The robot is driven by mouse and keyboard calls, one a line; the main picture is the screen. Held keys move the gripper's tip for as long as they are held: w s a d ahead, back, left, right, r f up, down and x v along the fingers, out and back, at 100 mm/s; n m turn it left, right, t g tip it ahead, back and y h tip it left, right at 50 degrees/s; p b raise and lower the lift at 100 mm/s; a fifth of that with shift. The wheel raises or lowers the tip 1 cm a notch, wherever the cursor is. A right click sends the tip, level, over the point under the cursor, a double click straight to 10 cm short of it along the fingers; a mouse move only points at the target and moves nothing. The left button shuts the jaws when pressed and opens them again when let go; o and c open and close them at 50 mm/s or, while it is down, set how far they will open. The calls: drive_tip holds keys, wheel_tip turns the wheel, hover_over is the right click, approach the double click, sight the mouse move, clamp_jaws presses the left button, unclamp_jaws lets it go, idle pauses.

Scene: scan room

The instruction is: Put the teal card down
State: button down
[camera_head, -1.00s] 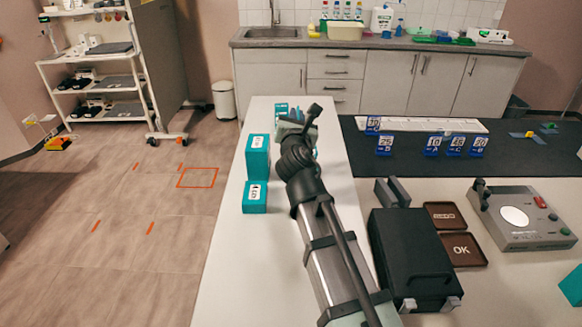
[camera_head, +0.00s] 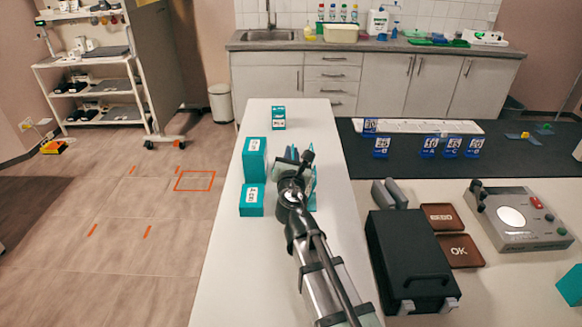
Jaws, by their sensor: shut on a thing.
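My gripper (camera_head: 291,160) is over the white table (camera_head: 310,113), seen from behind and above. It is shut on the teal card (camera_head: 313,183), which is mostly hidden behind the gripper and wrist. Only slim teal parts show beside them. I cannot tell whether the card touches the table or hangs above it. Left of the gripper stand a taller teal block (camera_head: 255,172) and, nearer to me, a lower teal block (camera_head: 251,208). A small teal block (camera_head: 278,122) stands farther back. All three carry white labels.
Right of the table are a black case (camera_head: 408,255), two brown trays (camera_head: 440,217), (camera_head: 458,262) and a grey device (camera_head: 520,232). Blue number cards (camera_head: 381,148) stand on a dark mat (camera_head: 490,165). The table beyond the gripper is clear around the small block.

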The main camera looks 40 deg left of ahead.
drive_tip(key=shift+f, duration=2.05)
drive_tip(key=shift+f, duration=0.1)
drive_tip(key=c, duration=1.2)
unclamp_jaws()
drive_tip(key=shift+s+d, duration=0.15)
drive_tip(key=v, duration=1.1)
drive_tip(key=shift+s+d, duration=0.15)
drive_tip(key=shift+s, duration=0.05)
